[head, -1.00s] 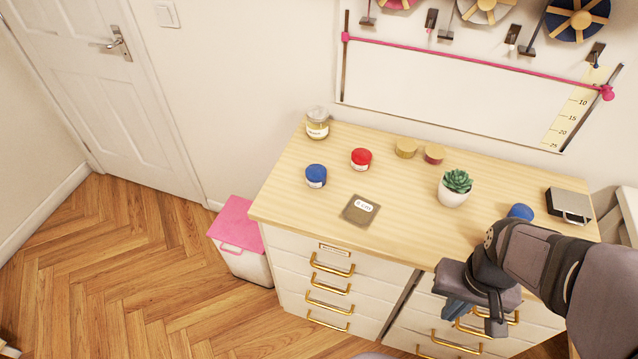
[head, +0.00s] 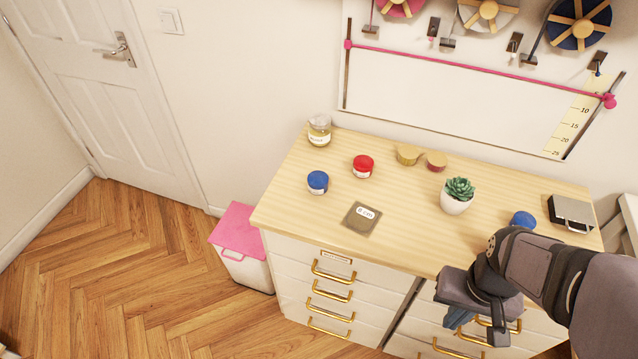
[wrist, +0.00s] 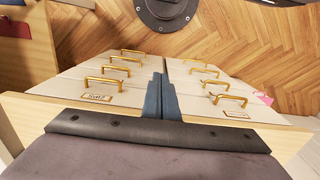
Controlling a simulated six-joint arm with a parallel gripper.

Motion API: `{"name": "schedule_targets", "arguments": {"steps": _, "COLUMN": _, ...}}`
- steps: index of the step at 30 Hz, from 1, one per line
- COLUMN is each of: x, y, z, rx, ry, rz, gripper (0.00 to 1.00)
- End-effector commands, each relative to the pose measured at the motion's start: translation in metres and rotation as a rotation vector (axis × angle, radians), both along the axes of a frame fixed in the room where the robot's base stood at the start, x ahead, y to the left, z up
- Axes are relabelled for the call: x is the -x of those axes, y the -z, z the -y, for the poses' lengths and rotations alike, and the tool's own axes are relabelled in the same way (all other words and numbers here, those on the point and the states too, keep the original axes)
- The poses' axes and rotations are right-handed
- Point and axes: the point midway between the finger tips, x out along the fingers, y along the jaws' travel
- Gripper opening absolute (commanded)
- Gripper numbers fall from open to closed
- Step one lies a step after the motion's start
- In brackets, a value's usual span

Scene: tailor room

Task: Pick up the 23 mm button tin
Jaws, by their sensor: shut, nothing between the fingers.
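Several small round tins stand on the wooden dresser top (head: 300,215). A blue-lidded tin (head: 318,182) and a red-lidded tin (head: 363,167) are on its left half, with pale labels too small to read. Two gold-topped tins (head: 408,155) (head: 437,161) are at the back. Another blue tin (head: 523,219) stands at the right, partly hidden by my arm. I cannot tell which is the 23 mm one. My gripper (head: 457,318) is shut and empty in front of the dresser's front edge, away from the tins. Its closed fingers show in the wrist view (wrist: 160,95), pointing toward the drawers.
A potted succulent (head: 457,196) stands mid-top, a glass jar (head: 320,130) at the back left. A dark square plate with a "cm" label (head: 362,218) lies near the front. A grey-black box (head: 570,213) is at the right. Gold drawer handles (head: 333,272) stick out in front.

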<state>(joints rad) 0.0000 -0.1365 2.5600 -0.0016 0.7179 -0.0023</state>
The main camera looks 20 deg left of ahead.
Motion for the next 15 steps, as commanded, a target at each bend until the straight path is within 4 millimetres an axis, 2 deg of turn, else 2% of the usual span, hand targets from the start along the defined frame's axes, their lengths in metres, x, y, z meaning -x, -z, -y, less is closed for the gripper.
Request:
{"name": "schedule_targets", "arguments": {"steps": 1, "x": 0.0000, "y": 0.0000, "z": 0.0000, "rx": 0.000, "ry": 0.000, "rz": 0.000, "gripper": 0.00}}
{"name": "schedule_targets", "arguments": {"steps": 2, "x": 0.0000, "y": 0.0000, "z": 0.0000, "rx": 0.000, "ry": 0.000, "rz": 0.000, "gripper": 0.07}}
{"name": "schedule_targets", "arguments": {"steps": 9, "x": 0.0000, "y": 0.0000, "z": 0.0000, "rx": 0.000, "ry": 0.000, "rz": 0.000, "gripper": 0.65}}
{"name": "schedule_targets", "arguments": {"steps": 15, "x": 0.0000, "y": 0.0000, "z": 0.0000, "rx": 0.000, "ry": 0.000, "rz": 0.000, "gripper": 0.65}}
